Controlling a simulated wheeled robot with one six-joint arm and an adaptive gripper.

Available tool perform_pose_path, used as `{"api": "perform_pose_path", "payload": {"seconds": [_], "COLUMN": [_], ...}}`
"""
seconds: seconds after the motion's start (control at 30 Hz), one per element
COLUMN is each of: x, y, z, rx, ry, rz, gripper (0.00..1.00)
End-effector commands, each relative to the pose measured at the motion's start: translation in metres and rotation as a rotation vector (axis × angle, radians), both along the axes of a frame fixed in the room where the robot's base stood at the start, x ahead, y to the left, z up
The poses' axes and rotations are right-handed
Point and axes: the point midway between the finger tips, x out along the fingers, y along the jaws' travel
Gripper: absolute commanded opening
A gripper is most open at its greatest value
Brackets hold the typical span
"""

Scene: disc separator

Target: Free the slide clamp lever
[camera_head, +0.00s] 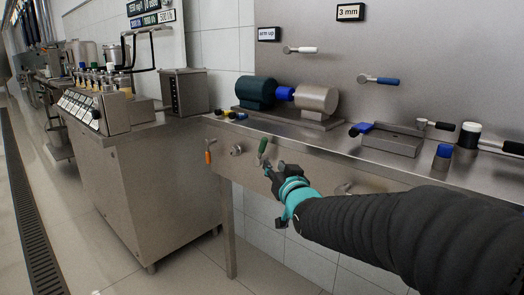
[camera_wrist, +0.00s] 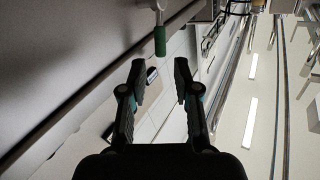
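A lever with a green handle (camera_head: 262,146) is on the front face of the steel bench. It also shows in the wrist view (camera_wrist: 160,42), just beyond my fingertips and in line with the gap between them. My gripper (camera_head: 268,171) is just below this lever in the head view. In the wrist view my gripper (camera_wrist: 160,68) has its two fingers spread with nothing between them. A lever with an orange handle (camera_head: 208,156) hangs further left on the same face. No label names the slide clamp lever, so I cannot tell which lever it is.
A grey knob (camera_head: 236,150) sits between the two front levers. On the bench are a motor unit (camera_head: 317,99), a steel block (camera_head: 390,143) with a blue handle, and a blue-capped post (camera_head: 443,151). A steel cabinet (camera_head: 150,185) stands left; the floor between is clear.

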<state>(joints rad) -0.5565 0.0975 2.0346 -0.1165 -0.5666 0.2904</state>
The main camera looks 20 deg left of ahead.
Motion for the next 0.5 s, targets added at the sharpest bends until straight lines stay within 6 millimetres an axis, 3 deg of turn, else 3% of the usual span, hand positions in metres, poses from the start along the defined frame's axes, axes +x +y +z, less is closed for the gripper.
{"api": "perform_pose_path", "payload": {"seconds": [0.5], "x": [0.067], "y": [0.047], "z": [0.0], "rx": [-0.002], "ry": [0.001], "rz": [-0.001], "gripper": [0.31]}}
